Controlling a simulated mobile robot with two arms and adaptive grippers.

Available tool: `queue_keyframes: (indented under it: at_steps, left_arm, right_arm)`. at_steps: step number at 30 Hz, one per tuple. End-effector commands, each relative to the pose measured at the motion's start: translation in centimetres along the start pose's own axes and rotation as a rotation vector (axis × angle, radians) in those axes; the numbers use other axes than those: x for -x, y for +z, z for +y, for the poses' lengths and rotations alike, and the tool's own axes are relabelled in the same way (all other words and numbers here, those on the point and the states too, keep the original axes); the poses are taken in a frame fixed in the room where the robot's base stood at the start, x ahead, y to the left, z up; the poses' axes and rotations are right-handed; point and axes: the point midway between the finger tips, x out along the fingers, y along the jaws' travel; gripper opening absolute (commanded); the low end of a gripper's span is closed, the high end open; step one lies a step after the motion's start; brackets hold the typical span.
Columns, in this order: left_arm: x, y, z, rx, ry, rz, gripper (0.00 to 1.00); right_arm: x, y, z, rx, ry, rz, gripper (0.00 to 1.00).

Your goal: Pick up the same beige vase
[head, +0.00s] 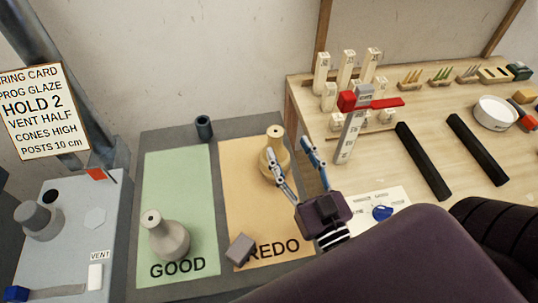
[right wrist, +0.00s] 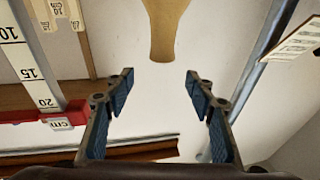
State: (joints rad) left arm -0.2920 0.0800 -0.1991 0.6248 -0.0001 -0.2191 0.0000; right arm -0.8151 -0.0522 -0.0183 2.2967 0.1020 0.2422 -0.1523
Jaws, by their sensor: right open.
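A beige vase (head: 277,133) with a dark mouth stands on the orange REDO mat (head: 240,185). Its lower part is partly hidden behind a finger of my right gripper (head: 290,150). The gripper is open and empty, in front of the vase, with one finger overlapping it in the head view and the other to its right. In the right wrist view the tan vase (right wrist: 165,30) shows at the top, beyond the open fingertips (right wrist: 160,80). A greyer beige vase (head: 168,238) stands on the green GOOD mat (head: 180,180). My left gripper is not in view.
A grey block (head: 240,249) lies on the REDO mat's front left. A dark cup (head: 204,127) stands behind the mats. A grey ruler post with a red slider (head: 352,130) and several pale posts (head: 346,68) stand close on the right. Two black bars (head: 423,160) lie on the wooden table.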

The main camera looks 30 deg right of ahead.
Motion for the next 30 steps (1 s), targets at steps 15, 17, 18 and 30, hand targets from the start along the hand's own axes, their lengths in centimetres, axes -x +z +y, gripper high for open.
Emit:
queue_keyframes:
  at_steps: [15,17,18,30]
  left_arm:
    - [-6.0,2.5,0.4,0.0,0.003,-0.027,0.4]
    - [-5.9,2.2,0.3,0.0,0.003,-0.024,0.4]
    - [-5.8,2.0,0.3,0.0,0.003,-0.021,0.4]
    - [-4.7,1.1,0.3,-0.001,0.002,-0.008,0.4]
  right_arm:
    - [0.8,6.0,0.0,0.0,0.0,0.001,0.5]
    - [0.5,5.9,0.0,0.0,0.0,0.002,0.5]
    - [0.2,5.8,0.0,0.0,0.0,0.003,0.5]
    - [-3.7,6.0,-0.1,0.0,0.0,0.003,0.5]
